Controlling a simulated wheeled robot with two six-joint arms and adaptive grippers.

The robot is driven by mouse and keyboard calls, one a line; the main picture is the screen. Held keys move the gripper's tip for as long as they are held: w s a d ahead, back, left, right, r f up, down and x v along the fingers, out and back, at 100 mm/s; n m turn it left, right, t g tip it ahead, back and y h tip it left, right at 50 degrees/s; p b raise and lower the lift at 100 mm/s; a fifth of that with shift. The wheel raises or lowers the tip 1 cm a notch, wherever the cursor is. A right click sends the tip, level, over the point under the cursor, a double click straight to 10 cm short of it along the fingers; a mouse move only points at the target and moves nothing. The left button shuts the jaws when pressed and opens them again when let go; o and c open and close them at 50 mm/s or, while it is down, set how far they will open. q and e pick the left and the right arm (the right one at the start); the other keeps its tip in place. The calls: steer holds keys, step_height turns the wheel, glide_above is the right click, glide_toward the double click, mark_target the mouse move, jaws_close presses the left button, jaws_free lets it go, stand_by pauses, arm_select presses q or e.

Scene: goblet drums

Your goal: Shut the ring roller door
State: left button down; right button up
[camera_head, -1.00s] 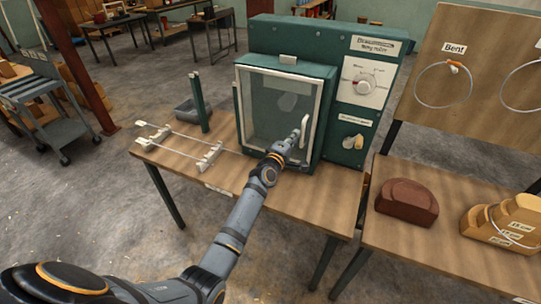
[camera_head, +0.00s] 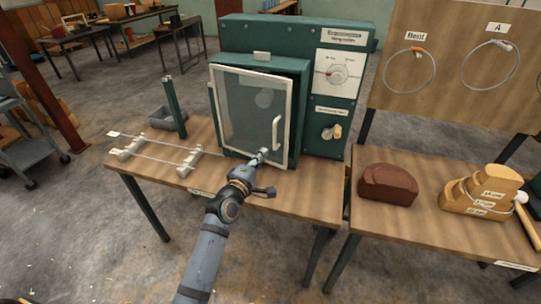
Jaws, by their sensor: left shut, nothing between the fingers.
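The ring roller is a green cabinet machine (camera_head: 262,35) on the wooden table. Its door (camera_head: 240,105) is a glass panel in a white frame, with an upright white handle (camera_head: 277,132) near its right edge. The door's right edge appears to stand slightly out from the cabinet, as if a little ajar; the exact gap is hard to tell. My left gripper (camera_head: 263,155) is shut and empty, low in front of the door's lower right part, just below and left of the handle. Whether it touches the door cannot be told. My right gripper is out of view.
A bending rig with thin rods (camera_head: 165,150) and a green post (camera_head: 175,108) are left of the machine. A control dial (camera_head: 338,74) and a lower knob (camera_head: 331,132) are on its right panel. A second table holds a brown block (camera_head: 388,184) and a stepped wooden block (camera_head: 480,190).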

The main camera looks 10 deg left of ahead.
arm_select(q)
step_height(320, 180, down, 3)
steer(key=s+b, duration=0.2)
steer(key=b, duration=0.2)
steer(key=h, duration=0.1)
glide_toward(285, 136)
steer(key=shift+m, duration=0.4)
steer(key=x, duration=0.6)
steer(key=shift+a+p, duration=0.1)
steer(key=shift+p, duration=0.3)
steer(key=shift+w, duration=0.45)
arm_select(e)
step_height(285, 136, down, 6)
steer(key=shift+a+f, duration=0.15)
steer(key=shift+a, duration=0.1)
